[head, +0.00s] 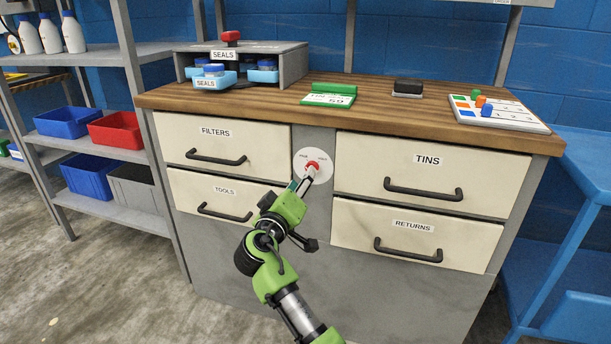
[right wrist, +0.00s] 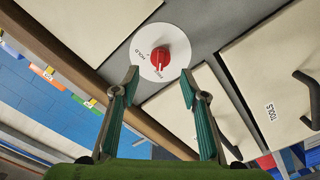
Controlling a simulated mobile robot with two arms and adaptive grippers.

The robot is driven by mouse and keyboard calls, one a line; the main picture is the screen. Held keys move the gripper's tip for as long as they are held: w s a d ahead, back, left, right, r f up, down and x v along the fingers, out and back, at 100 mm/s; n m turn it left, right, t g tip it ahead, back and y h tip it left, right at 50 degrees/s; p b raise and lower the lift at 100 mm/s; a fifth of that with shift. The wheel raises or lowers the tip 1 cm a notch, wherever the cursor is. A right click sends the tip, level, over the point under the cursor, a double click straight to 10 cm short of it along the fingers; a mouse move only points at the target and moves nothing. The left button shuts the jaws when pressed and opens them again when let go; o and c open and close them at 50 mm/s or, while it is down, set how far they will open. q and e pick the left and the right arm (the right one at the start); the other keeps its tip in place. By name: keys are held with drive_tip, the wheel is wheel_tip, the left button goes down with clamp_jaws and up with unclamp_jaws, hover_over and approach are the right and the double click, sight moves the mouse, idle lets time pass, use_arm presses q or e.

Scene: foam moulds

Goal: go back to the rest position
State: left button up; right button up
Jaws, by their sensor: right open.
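My right gripper (head: 302,184) is raised in front of the cabinet, just below a round white dial (head: 302,158) with a red knob (head: 313,165). In the right wrist view, the two fingers of the gripper (right wrist: 160,84) are spread apart with nothing between them. The red knob (right wrist: 160,57) lies just beyond the fingertips and looks clear of them. The dial (right wrist: 150,38) carries the word HOLD and a second word that I cannot read surely. My left gripper is not in view.
The closed drawers FILTERS (head: 215,150), TOOLS (head: 210,193), TINS (head: 430,175) and RETURNS (head: 410,238) have protruding black handles. The wooden top (head: 400,118) bears a SEALS rack (head: 293,65) and a sorting board (head: 498,112). Shelving (head: 130,54) stands left. Floor (head: 100,285) at lower left is clear.

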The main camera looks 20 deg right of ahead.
drive_tip(key=shift+s+a, duration=0.4)
drive_tip(key=shift+s, duration=0.2)
